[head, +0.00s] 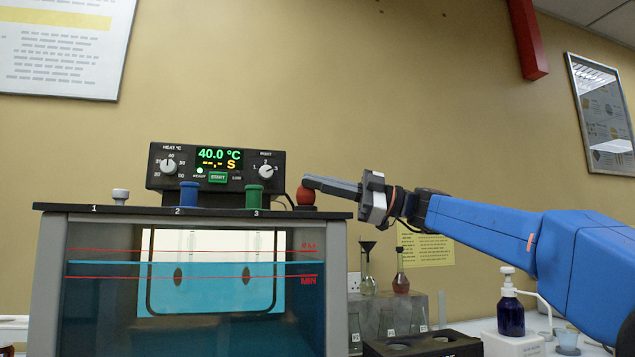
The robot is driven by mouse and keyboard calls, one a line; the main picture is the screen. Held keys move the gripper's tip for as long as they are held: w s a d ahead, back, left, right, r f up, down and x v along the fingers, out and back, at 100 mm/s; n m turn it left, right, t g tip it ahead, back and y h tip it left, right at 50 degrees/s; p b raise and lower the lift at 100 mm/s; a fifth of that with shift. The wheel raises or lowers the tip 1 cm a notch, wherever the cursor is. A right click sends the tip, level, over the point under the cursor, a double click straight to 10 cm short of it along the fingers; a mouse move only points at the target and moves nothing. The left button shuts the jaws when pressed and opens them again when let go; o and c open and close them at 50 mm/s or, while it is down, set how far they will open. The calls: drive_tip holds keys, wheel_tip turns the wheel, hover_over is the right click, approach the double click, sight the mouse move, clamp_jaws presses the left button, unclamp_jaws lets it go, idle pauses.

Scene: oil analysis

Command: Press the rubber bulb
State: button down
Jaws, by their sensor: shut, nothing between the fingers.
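The red rubber bulb (306,196) sits on the right end of the dark top plate of the water bath (190,280), right of the green stopper. My gripper (310,181) is shut and comes in from the right, nearly level. Its fingertips lie over the upper part of the bulb and hide some of it. I cannot tell from this one view whether they touch it or are only in front of it.
A control box (230,168) reading 40.0 °C stands behind the plate. White, blue (188,193) and green (253,196) stoppers line the plate. Flasks (401,284), a black holder (422,343) and a blue pump bottle (510,312) stand below my arm.

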drive_tip(key=shift+f, duration=0.95)
drive_tip(key=s+r, duration=0.3)
drive_tip(key=shift+a, duration=0.3)
drive_tip(key=v, duration=1)
drive_tip(key=shift+d, duration=0.2)
